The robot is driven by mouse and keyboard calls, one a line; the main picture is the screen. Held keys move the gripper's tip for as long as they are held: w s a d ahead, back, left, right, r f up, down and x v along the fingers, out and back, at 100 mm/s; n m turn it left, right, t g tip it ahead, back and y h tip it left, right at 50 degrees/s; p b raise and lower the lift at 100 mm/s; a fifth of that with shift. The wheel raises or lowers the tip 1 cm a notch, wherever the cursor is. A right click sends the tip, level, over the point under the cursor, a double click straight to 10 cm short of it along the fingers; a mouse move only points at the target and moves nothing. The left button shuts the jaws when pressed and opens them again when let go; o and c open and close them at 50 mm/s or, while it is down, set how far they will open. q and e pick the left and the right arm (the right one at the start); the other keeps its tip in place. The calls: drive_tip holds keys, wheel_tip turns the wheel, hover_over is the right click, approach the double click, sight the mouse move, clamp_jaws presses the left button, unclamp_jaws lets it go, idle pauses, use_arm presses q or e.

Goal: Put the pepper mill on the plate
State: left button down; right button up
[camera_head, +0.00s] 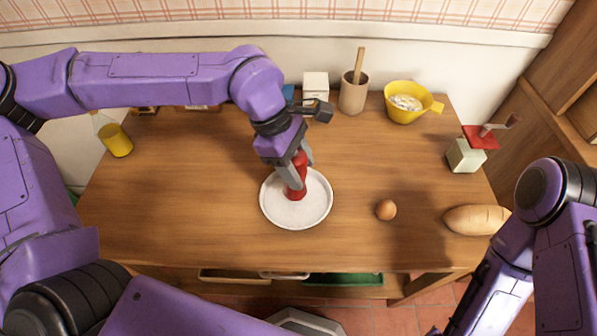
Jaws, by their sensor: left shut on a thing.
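The pepper mill (297,186) is red and stands about upright over the white round plate (312,213). My left gripper (294,174) is shut on the pepper mill, and its fingers hide part of it.
An egg (385,210) and a bread loaf (476,220) lie right of the plate. A grinder (466,155), a yellow bowl (407,103) and a utensil pot (353,95) stand farther back. A yellow-filled jar (116,140) stands at left.

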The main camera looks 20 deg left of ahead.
use_arm(q)
drive_tip(key=shift+f, duration=1.4)
drive_tip(key=shift+f, duration=0.15)
drive_tip(key=shift+c, duration=2.3)
unclamp_jaws()
drive_tip(key=v, duration=1.2)
drive_tip(key=shift+r+p, duration=0.25)
drive_tip(key=shift+p, duration=0.05)
drive_tip(key=shift+d, duration=0.1)
